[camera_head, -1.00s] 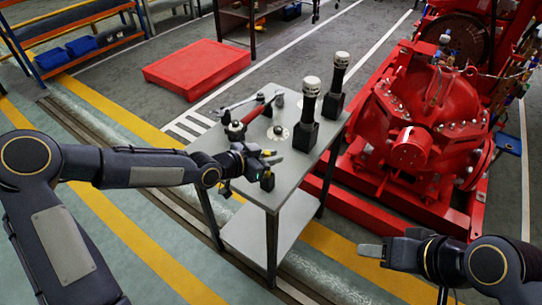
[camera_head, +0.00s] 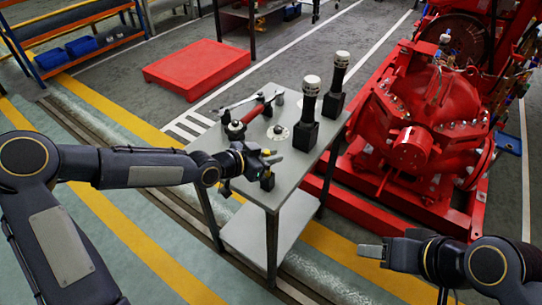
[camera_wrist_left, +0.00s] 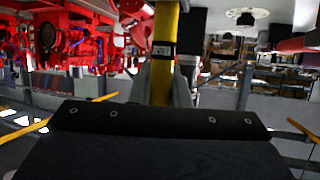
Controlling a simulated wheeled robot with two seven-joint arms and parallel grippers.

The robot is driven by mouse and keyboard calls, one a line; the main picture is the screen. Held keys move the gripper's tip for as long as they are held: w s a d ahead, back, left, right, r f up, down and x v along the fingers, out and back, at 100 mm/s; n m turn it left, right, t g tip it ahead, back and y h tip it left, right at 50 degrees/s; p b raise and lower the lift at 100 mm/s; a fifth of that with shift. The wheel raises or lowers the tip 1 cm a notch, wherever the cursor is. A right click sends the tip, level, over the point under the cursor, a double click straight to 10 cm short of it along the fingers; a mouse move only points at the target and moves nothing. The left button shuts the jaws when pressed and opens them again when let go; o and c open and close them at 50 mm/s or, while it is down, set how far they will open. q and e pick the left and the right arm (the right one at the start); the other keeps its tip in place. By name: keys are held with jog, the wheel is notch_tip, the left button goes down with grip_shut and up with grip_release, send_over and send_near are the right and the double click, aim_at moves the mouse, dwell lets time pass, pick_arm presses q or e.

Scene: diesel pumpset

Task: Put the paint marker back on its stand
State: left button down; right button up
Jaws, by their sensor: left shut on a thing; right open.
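The yellow paint marker (camera_wrist_left: 165,75), with a dark band, stands lengthwise between my left fingers in the left wrist view. My left gripper (camera_head: 268,162) is shut on the marker over the near part of the grey table (camera_head: 235,172). A white disc with a dark centre (camera_head: 278,132) lies on the table beyond the gripper; I cannot tell if it is the stand. It also shows in the left wrist view (camera_wrist_left: 246,13). My right gripper (camera_head: 372,251) is open and empty, off the table.
Two black posts with white tops, a nearer one (camera_head: 305,130) and a farther one (camera_head: 332,104), stand on the table's right side. A red cylinder (camera_head: 236,130) is left of the disc. The red pump (camera_head: 425,125) stands close to the table's right.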

pick_arm(q)
jog(key=shift+f+b, duration=0.95)
jog(key=shift+f, duration=0.05)
dwell(0.3)
jog(key=c, duration=1.3)
grip_release()
jog(key=p+v, duration=0.1)
jog(key=v, duration=0.7)
jog(key=shift+f, duration=0.1)
